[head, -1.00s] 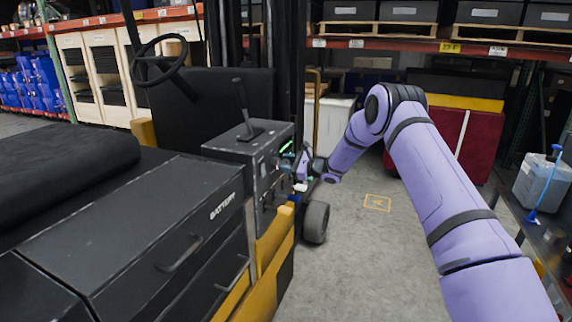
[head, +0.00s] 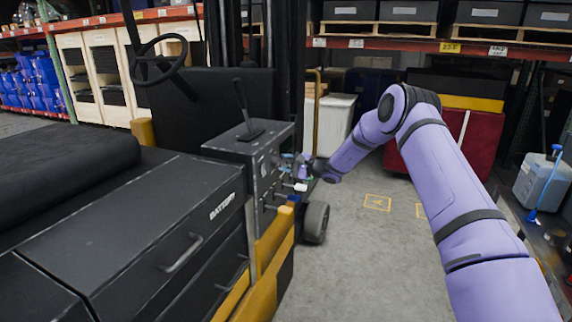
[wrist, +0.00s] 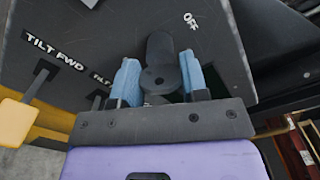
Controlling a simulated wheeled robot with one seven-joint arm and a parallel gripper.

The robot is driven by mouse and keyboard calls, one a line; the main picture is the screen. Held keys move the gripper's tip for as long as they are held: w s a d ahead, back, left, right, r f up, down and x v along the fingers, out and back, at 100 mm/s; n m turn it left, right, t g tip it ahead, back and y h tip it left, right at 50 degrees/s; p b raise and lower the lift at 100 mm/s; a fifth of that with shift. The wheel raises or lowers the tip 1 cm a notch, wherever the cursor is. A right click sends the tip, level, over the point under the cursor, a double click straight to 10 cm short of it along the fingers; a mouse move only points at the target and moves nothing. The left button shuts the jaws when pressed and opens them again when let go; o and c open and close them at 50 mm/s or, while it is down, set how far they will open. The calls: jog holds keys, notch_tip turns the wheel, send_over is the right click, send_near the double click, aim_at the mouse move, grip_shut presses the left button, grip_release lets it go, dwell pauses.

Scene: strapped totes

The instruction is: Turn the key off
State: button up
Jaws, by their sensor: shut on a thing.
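The key (wrist: 160,58) is a dark, rounded grip on the black control panel (wrist: 95,30) of the forklift-like vehicle. In the wrist view it stands between the two blue fingertips of my gripper (wrist: 160,80), which is shut on it. In the head view my gripper (head: 294,168) is at the panel's right-hand face (head: 262,172), and the key is too small to make out there.
"TILT FWD" lettering (wrist: 53,52) and a lever with a yellow knob (wrist: 16,120) are left of my gripper in the wrist view. A tall lever (head: 242,108) stands on top of the console. Open floor (head: 365,250) lies to the right of the vehicle.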

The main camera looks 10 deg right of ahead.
jog(key=n, duration=0.5)
jog(key=shift+n, duration=0.4)
dwell(0.3)
jog(key=o, duration=0.9)
jog(key=v, duration=1.1)
